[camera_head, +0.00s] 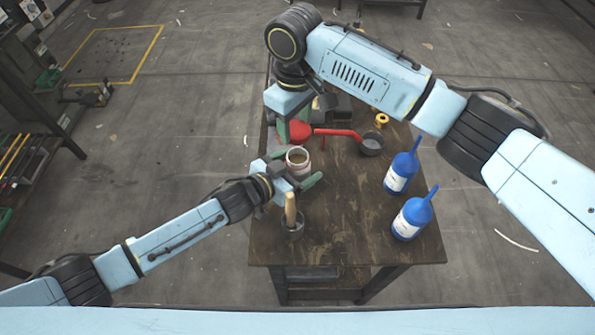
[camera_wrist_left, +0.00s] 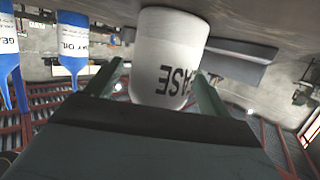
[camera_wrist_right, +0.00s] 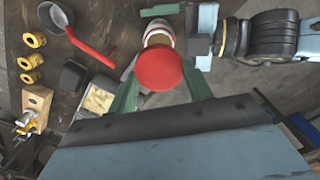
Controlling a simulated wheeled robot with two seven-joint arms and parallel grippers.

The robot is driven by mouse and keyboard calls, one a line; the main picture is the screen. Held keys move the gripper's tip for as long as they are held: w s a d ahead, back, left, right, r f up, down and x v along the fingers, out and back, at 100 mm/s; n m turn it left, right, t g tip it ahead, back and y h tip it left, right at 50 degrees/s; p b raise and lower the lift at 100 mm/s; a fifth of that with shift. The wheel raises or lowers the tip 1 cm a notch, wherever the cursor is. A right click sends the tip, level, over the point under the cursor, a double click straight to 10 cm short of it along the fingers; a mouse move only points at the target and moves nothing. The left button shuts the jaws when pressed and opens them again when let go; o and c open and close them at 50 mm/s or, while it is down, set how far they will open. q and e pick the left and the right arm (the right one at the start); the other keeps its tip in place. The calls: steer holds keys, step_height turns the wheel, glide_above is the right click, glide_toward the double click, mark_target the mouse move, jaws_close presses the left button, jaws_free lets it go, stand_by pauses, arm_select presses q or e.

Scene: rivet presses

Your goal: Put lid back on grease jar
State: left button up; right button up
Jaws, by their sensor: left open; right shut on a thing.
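The white grease jar (camera_head: 298,158) stands uncovered on the table, its open top showing in the head view. My left gripper (camera_head: 295,170) is open, with its fingers on either side of the jar. In the left wrist view the jar (camera_wrist_left: 168,60) is between the parted fingers; contact is unclear. My right gripper (camera_head: 290,128) is shut on the red lid (camera_wrist_right: 160,70). The lid (camera_head: 300,131) is beyond the jar in the head view. In the right wrist view it overlaps part of the jar (camera_wrist_right: 158,36) and appears apart from its rim.
Two blue oil bottles (camera_head: 397,178) (camera_head: 408,220) stand at the table's right. A cup (camera_head: 292,230) with a wooden-handled tool stands near the left front. A dark pan (camera_head: 371,146) with a red handle and a yellow ring (camera_head: 381,120) lie farther back. The front middle is clear.

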arm_select(q)
steer(key=shift+c, duration=0.2)
steer(key=c, duration=1.4)
steer(key=shift+c, duration=0.2)
arm_select(e)
glide_above(296, 161)
steer(key=shift+f, duration=2.55)
steer(key=shift+f, duration=0.1)
steer(key=shift+f, duration=0.75)
steer(key=shift+f, duration=0.6)
